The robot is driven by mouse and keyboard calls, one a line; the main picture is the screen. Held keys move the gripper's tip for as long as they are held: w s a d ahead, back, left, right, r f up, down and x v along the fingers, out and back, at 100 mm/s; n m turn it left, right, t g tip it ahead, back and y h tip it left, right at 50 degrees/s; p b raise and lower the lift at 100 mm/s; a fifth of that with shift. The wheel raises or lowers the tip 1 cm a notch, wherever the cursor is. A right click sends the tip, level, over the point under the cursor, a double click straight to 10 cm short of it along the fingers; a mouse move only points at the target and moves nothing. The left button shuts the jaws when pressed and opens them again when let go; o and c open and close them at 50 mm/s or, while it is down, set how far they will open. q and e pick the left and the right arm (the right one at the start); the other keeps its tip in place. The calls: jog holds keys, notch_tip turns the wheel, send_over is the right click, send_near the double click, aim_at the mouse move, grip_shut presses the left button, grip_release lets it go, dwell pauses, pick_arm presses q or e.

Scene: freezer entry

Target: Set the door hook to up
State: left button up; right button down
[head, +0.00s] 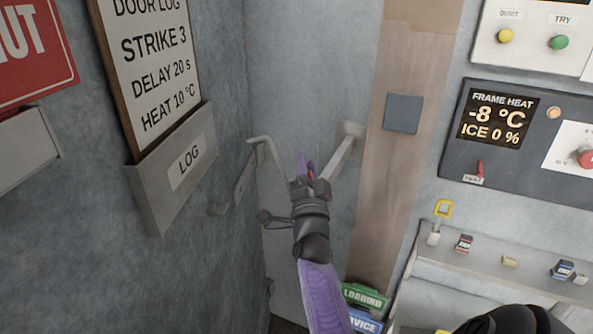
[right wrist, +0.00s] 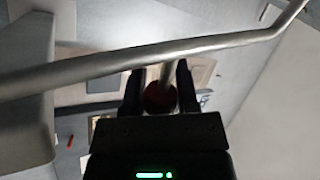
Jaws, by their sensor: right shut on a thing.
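The door hook (head: 341,157) is a pale metal bar on a block at the corner wall, sloping down to my right gripper (head: 308,172). In the right wrist view the bar (right wrist: 190,48) crosses above the fingers, and a short stem joins it to a red ball knob (right wrist: 160,96). My right gripper (right wrist: 160,85) is shut on this knob, with a finger on each side. In the head view the fingers mostly hide the knob. A second bent metal piece (head: 262,145) reaches from the left wall towards the gripper; its far end is hidden.
A log holder (head: 172,180) juts from the left wall close to the hook. A wooden post (head: 398,165) with a grey square plate (head: 403,114) stands to the right. Beyond it are a frame heat panel (head: 450,130) and a shelf (head: 465,265) with small items.

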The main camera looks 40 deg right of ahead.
jog(key=shift+s+d+f+m+g+h, duration=0.2)
jog(key=shift+s+m+g+h, duration=0.1)
jog(key=shift+m, duration=0.3)
jog(key=shift+s+d+f+m+g+h, duration=0.2)
jog(key=shift+m+g+h, duration=0.1)
jog(key=shift+m, duration=0.3)
jog(key=shift+b, duration=0.3)
jog(key=shift+c, duration=1.8)
grip_release()
jog(key=shift+r, duration=0.1)
